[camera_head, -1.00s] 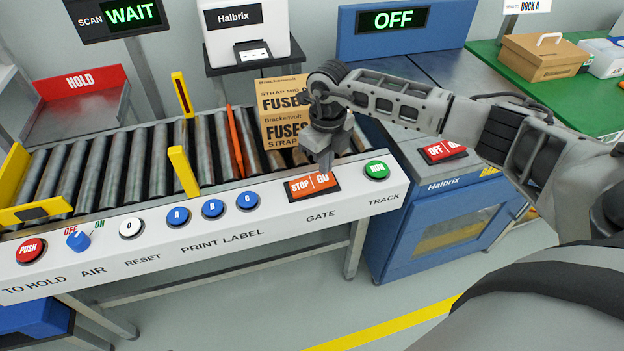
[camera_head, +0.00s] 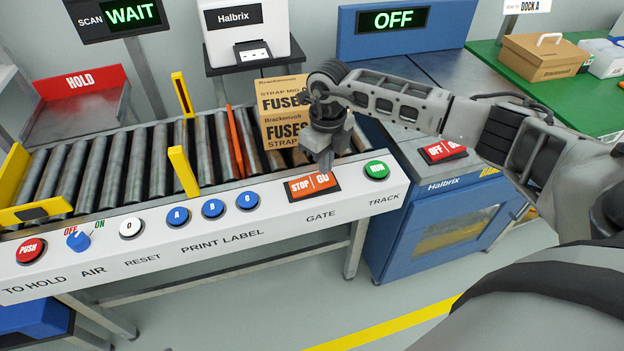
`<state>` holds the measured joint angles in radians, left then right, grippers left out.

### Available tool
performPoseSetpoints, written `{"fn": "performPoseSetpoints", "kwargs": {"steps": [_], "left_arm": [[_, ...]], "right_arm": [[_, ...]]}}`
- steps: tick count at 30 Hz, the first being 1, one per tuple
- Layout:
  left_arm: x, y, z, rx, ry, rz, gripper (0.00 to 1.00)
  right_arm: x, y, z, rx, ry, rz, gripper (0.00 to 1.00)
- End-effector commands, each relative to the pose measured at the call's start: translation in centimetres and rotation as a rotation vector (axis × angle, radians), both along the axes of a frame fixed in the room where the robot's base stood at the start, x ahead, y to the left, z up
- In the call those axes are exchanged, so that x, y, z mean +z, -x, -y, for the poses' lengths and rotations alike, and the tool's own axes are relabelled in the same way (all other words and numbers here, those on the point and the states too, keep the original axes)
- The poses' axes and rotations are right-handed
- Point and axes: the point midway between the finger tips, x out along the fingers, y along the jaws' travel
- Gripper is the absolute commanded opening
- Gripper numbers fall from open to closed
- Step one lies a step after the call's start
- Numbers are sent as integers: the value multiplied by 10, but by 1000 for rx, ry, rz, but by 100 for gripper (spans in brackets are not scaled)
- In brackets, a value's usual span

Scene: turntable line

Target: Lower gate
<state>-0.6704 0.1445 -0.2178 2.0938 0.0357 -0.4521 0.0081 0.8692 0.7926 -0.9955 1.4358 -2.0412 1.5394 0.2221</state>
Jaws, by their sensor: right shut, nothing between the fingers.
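The orange gate switch (camera_head: 301,188), marked STOP and GO, sits on the white control panel above the word GATE. My right gripper (camera_head: 325,166) is shut and empty, pointing down at the GO side of this switch. Its fingertips hide part of that side; I cannot tell whether they touch it. An orange-red bar (camera_head: 235,142), which looks like the gate, stands across the rollers, left of a cardboard box (camera_head: 283,112) marked FUSES. The box is partly hidden by my right gripper. My left gripper is not in view.
The green RUN button (camera_head: 376,170) is just right of the gate switch, and the blue C button (camera_head: 247,201) is to its left. The roller conveyor (camera_head: 100,165) runs behind the panel. A blue Halbrix machine (camera_head: 440,225) stands at the right. Its display reads OFF.

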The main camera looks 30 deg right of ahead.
Motion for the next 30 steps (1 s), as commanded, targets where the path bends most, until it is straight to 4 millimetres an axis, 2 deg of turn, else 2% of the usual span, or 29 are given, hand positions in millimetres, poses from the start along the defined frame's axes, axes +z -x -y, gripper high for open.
{"fn": "performPoseSetpoints", "kwargs": {"steps": [30], "left_arm": [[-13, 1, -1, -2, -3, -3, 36]], "right_arm": [[-15, 0, 0, 0, 0, 0, 0]]}}
